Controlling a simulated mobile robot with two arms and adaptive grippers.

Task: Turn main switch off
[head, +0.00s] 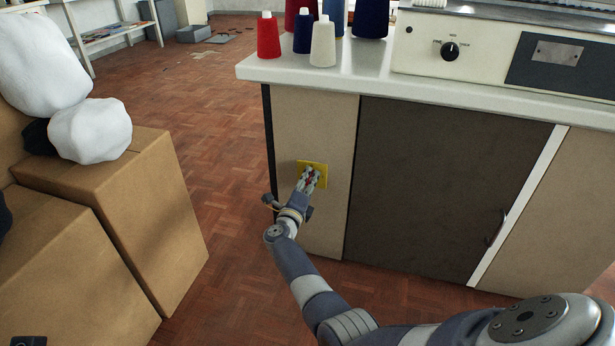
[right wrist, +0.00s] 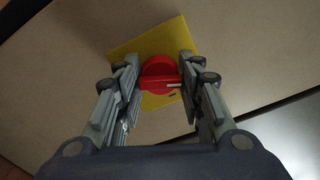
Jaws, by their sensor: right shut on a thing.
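The main switch is a red rotary knob (right wrist: 160,78) on a yellow plate (right wrist: 172,38) in the right wrist view. In the head view the yellow plate (head: 321,167) is on the beige front panel of the station, low on its left side. My right gripper (head: 310,178) reaches the plate there and covers most of the knob. In the right wrist view its two fingers (right wrist: 158,82) stand on either side of the red knob and are shut on it. A short pale mark shows on the right part of the knob's handle. My left gripper is not in view.
The station's white top (head: 340,72) carries several thread cones and a machine panel with a black dial (head: 450,50). A dark cabinet door (head: 440,180) is right of the switch panel. Cardboard boxes (head: 165,220) stand at left, with open parquet floor between.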

